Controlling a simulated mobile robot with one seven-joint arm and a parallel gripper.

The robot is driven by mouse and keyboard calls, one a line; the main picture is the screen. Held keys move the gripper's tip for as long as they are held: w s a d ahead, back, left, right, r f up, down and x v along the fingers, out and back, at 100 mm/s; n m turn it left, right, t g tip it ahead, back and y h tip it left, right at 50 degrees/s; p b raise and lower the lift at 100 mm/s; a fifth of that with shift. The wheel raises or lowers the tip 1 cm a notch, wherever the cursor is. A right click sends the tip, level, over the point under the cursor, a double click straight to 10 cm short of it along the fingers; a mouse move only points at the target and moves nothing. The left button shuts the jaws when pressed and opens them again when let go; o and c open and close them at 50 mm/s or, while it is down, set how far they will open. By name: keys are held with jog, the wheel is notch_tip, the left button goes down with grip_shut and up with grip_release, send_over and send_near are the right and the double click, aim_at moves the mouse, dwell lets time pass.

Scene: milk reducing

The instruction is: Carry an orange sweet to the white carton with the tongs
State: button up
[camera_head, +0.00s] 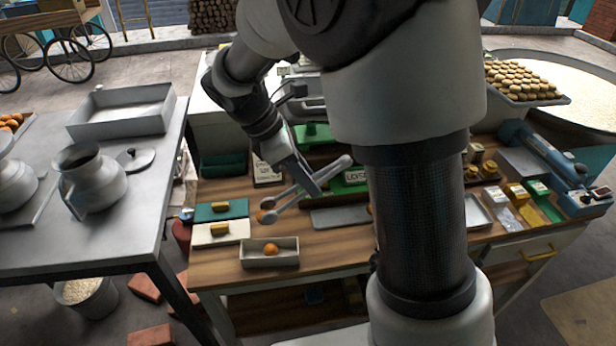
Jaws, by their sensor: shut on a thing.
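My gripper (305,177) is shut on the metal tongs (284,208), above the wooden table. The tongs' tips point down and left, toward the near side of the table. An orange-brown sweet (267,203) shows at the tips and appears to be between them. The white carton (270,264) is an open, shallow box near the table's front edge, below the tips in the picture. One orange sweet (271,249) lies inside it. A grey tray (340,217) lies right of the tongs, partly hidden by my arm.
A green box and a cream box (215,235), each with a yellow block, sit left of the carton. A grey metal table (110,220) with a pot (90,180) stands at left. A tray of round sweets (520,85) is at back right. My arm hides the table's middle.

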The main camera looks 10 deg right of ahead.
jog(key=shift+f, duration=0.1)
notch_tip(320, 180, down, 9)
jog(key=b, duration=0.6)
jog(key=o, duration=0.5)
jog(key=shift+r, duration=0.2)
